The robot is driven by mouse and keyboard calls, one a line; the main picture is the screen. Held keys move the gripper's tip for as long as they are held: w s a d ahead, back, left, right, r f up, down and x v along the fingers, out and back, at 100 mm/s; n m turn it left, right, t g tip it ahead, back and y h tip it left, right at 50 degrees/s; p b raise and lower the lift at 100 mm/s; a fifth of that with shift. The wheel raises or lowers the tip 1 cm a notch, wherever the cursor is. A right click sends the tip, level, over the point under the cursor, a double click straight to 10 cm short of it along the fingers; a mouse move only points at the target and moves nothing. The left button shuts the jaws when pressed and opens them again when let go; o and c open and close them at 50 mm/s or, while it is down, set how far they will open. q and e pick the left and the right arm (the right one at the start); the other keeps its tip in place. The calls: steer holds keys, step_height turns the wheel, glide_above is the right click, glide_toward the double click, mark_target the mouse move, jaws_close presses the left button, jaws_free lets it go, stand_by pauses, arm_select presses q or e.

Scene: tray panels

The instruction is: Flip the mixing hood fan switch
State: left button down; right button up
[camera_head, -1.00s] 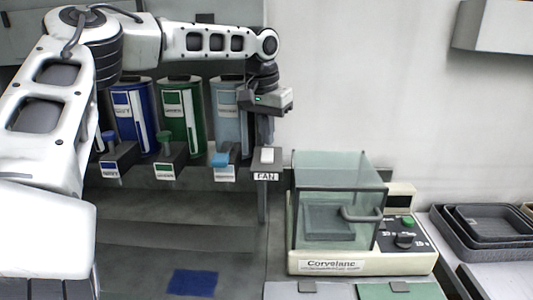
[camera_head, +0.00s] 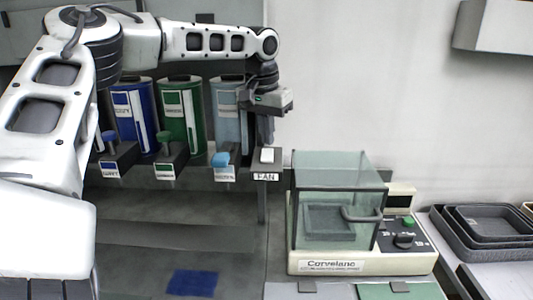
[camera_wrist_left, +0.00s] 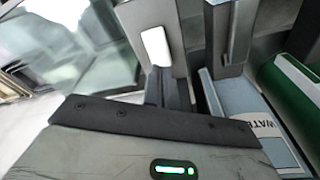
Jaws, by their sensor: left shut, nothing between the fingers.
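The fan switch (camera_head: 267,155) is a white rocker on a dark box above a FAN label (camera_head: 266,177), at the right end of the hood's front ledge. My left gripper (camera_head: 267,143) points down just above and behind the rocker, with its fingers shut and empty. In the left wrist view the white rocker (camera_wrist_left: 155,46) shows just beyond the fingertips (camera_wrist_left: 168,78). I cannot tell whether the fingertips touch it. My right gripper is out of view.
Blue, green and light-blue canisters (camera_head: 180,115) stand behind valve levers left of the switch; the light-blue lever (camera_head: 221,160) is closest. A glass-walled balance (camera_head: 337,215) stands to the right. Dark trays (camera_head: 455,245) lie farther right. A blue mat (camera_head: 192,283) lies below.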

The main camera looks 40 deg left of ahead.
mark_target(267, 150)
arm_select(q)
steer(key=shift+f, duration=0.95)
stand_by(0.9)
steer(key=shift+r+p, duration=0.35)
steer(key=shift+r, duration=3.2)
